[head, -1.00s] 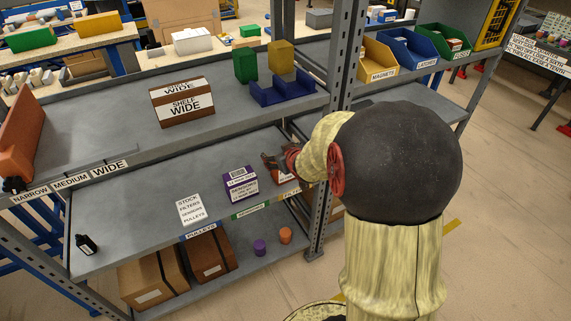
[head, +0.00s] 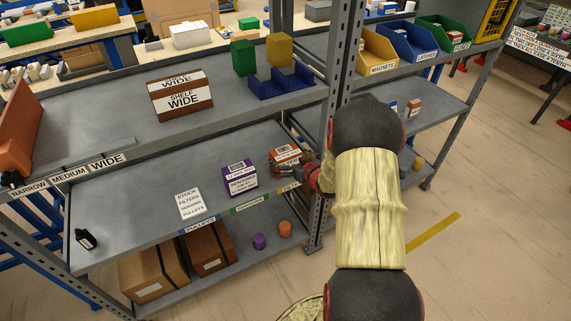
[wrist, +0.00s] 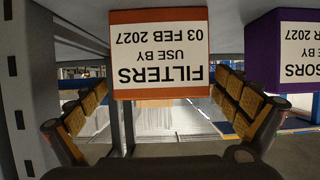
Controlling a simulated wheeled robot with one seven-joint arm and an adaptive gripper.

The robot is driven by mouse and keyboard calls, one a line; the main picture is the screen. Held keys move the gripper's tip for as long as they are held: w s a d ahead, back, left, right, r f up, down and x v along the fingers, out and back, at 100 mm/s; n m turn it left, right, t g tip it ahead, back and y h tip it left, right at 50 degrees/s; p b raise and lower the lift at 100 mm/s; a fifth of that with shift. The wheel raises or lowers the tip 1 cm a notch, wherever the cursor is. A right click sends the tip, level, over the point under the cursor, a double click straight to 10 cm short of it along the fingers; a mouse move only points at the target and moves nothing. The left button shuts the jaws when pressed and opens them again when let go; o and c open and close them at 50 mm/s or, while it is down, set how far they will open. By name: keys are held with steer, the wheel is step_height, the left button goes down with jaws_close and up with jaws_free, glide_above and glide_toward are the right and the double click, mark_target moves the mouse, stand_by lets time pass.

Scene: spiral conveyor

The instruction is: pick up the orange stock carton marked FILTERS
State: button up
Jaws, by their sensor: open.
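The orange FILTERS carton (head: 285,157) stands on the middle shelf, near its front edge and close to the upright post. In the wrist view the FILTERS carton (wrist: 159,17) fills the upper middle, its white label upside down. My gripper (head: 308,174) is at the carton's front right in the head view, with the arm partly hiding it. In the wrist view my gripper (wrist: 158,110) is open, one padded finger on either side below the carton. No finger visibly grips it.
The purple SENSORS carton (head: 239,178) stands left of the orange one; it also shows in the wrist view (wrist: 264,50). A STOCK list card (head: 190,204) lies farther left. The metal post (head: 322,170) rises close to my gripper.

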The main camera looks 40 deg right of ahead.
steer(key=x, duration=0.2)
steer(key=shift+w+f+b, duration=0.25)
steer(key=shift+w+b, duration=0.05)
steer(key=shift+b, duration=0.1)
steer(key=shift+r, duration=0.1)
steer(key=c, duration=1.3)
steer(key=shift+c, duration=0.2)
